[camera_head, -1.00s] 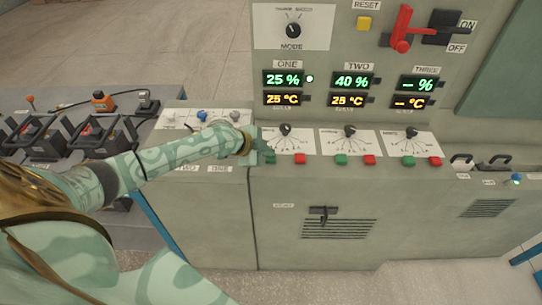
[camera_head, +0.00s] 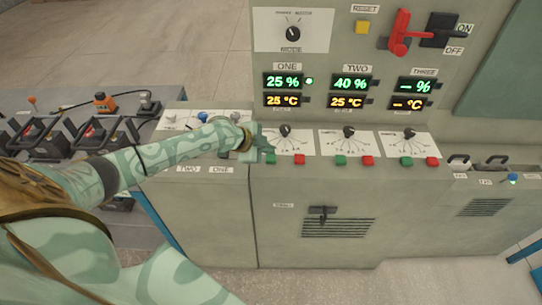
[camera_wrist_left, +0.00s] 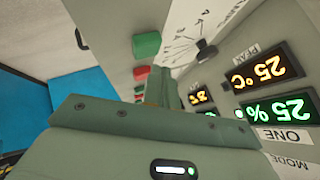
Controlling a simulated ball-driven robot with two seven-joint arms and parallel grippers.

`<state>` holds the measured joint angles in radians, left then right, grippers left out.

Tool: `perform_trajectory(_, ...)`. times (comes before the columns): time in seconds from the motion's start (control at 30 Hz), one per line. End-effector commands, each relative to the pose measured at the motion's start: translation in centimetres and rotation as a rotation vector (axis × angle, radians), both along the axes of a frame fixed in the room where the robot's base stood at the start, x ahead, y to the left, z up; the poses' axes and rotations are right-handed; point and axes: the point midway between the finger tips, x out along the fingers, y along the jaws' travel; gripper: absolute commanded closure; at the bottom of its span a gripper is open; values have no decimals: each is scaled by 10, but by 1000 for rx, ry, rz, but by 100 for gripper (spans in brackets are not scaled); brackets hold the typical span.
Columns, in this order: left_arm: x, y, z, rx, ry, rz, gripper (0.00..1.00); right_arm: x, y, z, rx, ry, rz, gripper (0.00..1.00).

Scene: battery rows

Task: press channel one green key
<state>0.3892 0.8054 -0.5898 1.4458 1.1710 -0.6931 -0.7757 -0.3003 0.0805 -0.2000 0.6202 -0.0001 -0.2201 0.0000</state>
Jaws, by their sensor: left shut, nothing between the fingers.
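The channel one green key (camera_head: 270,159) sits at the left end of the ledge below the channel one dial (camera_head: 285,131), left of the channel one red key (camera_head: 299,160). My left gripper (camera_head: 265,145) is shut and empty, just above and behind the green key in the head view. Whether it touches the key cannot be told there. In the left wrist view the green key (camera_wrist_left: 146,45) is beside the shut fingers (camera_wrist_left: 164,75), with a visible gap. The channel one display (camera_head: 283,81) reads 25 % and 25 °C. My right gripper is not in view.
Channel two has its own green key (camera_head: 340,161) and red key (camera_head: 368,161) to the right. Channel three's green key (camera_head: 406,162) is further right. A red lever (camera_head: 401,35) stands out from the upper panel. Battery units (camera_head: 90,135) stand at the left.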

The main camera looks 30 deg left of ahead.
Motion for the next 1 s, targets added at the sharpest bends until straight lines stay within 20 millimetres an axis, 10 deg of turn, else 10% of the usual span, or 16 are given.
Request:
perform_trajectory(0.4,0,0,45,1,-2,0,100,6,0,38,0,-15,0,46)
perform_trajectory(1.0,0,0,45,0,0,0,100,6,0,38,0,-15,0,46)
